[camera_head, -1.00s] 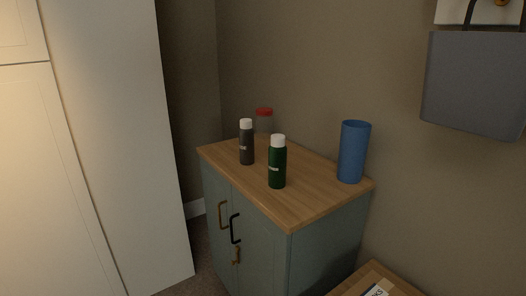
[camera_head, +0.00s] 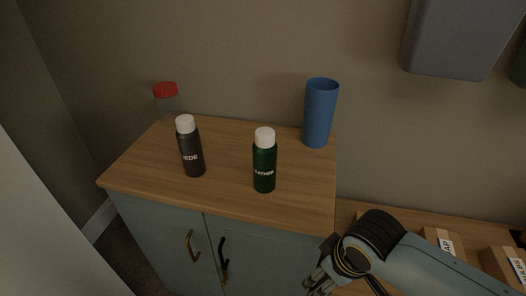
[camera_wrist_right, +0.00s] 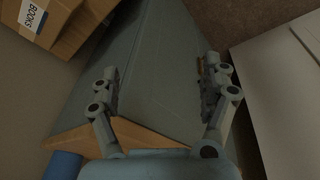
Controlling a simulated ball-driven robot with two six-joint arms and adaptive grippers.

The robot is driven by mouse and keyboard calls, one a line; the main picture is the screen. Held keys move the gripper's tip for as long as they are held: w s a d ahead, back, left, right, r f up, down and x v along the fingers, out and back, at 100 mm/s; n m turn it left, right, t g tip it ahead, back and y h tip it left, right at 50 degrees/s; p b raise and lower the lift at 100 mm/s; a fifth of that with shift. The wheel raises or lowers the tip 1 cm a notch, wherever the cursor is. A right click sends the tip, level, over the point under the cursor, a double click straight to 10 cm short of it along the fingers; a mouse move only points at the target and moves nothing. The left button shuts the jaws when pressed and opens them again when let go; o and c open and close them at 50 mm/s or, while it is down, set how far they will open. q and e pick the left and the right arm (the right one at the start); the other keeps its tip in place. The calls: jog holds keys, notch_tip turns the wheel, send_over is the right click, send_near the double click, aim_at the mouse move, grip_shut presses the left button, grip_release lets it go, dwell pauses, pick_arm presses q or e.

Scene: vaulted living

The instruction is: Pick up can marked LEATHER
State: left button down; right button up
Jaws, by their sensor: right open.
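The green can (camera_head: 264,163) with a white cap stands upright on the wooden cabinet top (camera_head: 225,196) in the head view; the visible part of its label reads "ATHER". A dark grey can (camera_head: 190,150) with a white cap, its label showing "EDE", stands to its left. My right gripper (camera_head: 314,283) is at the lower right of the head view, in front of the cabinet and below its top, apart from both cans. In the right wrist view its fingers (camera_wrist_right: 162,82) are spread with nothing between them. My left gripper is not in view.
A blue cup (camera_head: 319,114) stands at the back right of the top, and a clear jar with a red lid (camera_head: 166,104) at the back left. A grey wall bin (camera_head: 459,40) hangs at upper right. Labelled cardboard boxes (camera_head: 442,240) sit at lower right.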

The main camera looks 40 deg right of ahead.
notch_tip(320, 180, up, 5)
jog(key=w, duration=0.1)
jog(key=n+t+y+p, duration=0.3)
send_near(265, 146)
jog(key=w+f, duration=0.2)
jog(key=x, duration=0.4)
jog(key=shift+d+f, duration=0.3)
jog(key=shift+d, duration=0.1)
jog(key=x, duration=0.5)
jog(key=shift+w+d+f, duration=0.1)
jog(key=shift+w+f, duration=0.05)
jog(key=c, duration=1.4)
jog(key=shift+c, duration=0.2)
